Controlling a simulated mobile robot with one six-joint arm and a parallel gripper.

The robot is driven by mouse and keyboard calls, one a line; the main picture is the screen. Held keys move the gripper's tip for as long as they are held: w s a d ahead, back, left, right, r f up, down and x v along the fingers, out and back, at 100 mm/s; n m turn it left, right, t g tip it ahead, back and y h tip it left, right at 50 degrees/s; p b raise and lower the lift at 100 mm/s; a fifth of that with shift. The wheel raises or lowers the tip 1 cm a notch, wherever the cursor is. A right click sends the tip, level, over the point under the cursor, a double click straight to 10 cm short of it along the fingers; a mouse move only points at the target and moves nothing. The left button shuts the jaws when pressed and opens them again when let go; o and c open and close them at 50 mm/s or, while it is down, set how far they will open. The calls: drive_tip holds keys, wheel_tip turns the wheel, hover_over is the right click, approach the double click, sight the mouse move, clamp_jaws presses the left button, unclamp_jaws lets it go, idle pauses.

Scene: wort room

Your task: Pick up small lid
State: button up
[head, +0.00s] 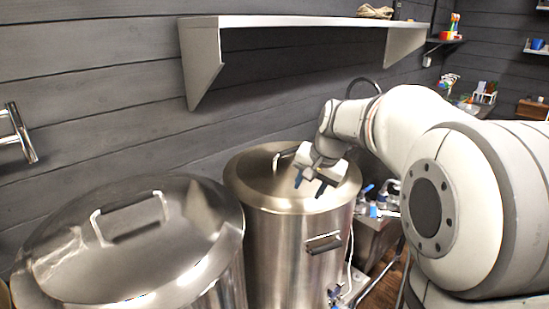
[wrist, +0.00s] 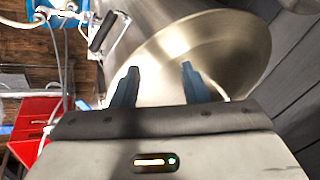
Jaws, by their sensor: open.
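Two steel vats with round metal lids stand side by side in the head view. The small lid (head: 265,185) is on the farther, smaller vat (head: 290,245). Its handle (head: 284,154) is partly hidden behind my gripper. My gripper (head: 309,186) is above the right part of this lid, with its blue fingertips apart and nothing between them. In the wrist view the open fingers (wrist: 158,85) point towards the shiny lid (wrist: 215,50), and the lid handle is not clearly visible. I cannot tell whether the fingertips touch the lid.
A larger lid (head: 150,250) with a bar handle covers the near left vat. A white shelf (head: 300,21) hangs on the dark plank wall above. Blue-handled valves and fittings (head: 378,205) stand right of the smaller vat. A red box (wrist: 36,125) shows in the wrist view.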

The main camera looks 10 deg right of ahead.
sight(295, 148)
drive_tip(key=w+d+r+m+t+y+p, duration=0.1)
drive_tip(key=w+r+m+p, duration=0.15)
drive_tip(key=w, duration=0.75)
drive_tip(key=w+d+r+m+t+y+p, duration=0.1)
drive_tip(key=w+m+p, duration=0.15)
drive_tip(key=w, duration=0.85)
drive_tip(key=shift+m, duration=0.3)
drive_tip(key=x, duration=0.2)
drive_tip(key=p+x, duration=0.1)
drive_tip(key=x, duration=0.2)
drive_tip(key=d+p+x, duration=0.1)
drive_tip(key=x, duration=0.2)
drive_tip(key=shift+w, duration=0.35)
drive_tip(key=shift+c, duration=0.2)
clamp_jaws()
drive_tip(key=shift+r, duration=0.15)
